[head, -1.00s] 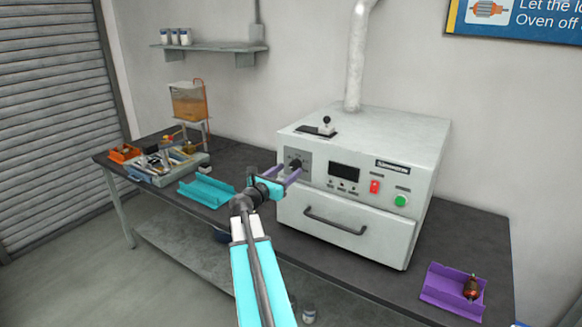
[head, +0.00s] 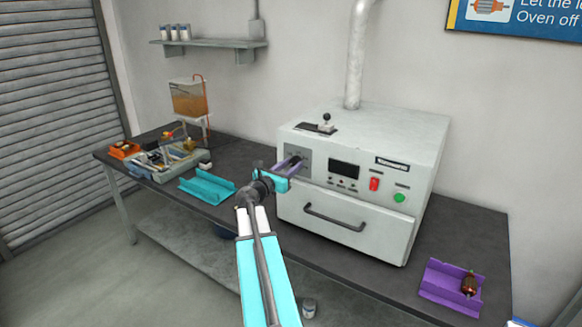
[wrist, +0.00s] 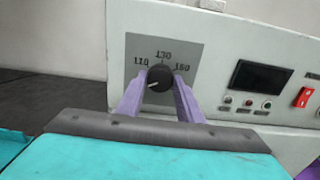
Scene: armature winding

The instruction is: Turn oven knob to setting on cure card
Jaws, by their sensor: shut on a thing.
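The oven (head: 345,225) is a pale box on the bench. Its black round knob (wrist: 160,77) sits on a grey dial plate marked 110, 130 and what looks like 150 or 160. A white pointer line on the knob points to the lower left, below the 110 mark. My gripper (wrist: 160,86) has its two purple fingers on either side of the knob, shut on it. I cannot make out a cure card.
The oven front also has a dark display (head: 344,170), a red switch (head: 374,184), a green button (head: 399,197) and a drawer handle (head: 334,217). A purple tray (head: 440,285) holds an armature (head: 469,284). A teal tray (head: 205,187) lies left. A cut-off wall sign (head: 515,18) hangs upper right.

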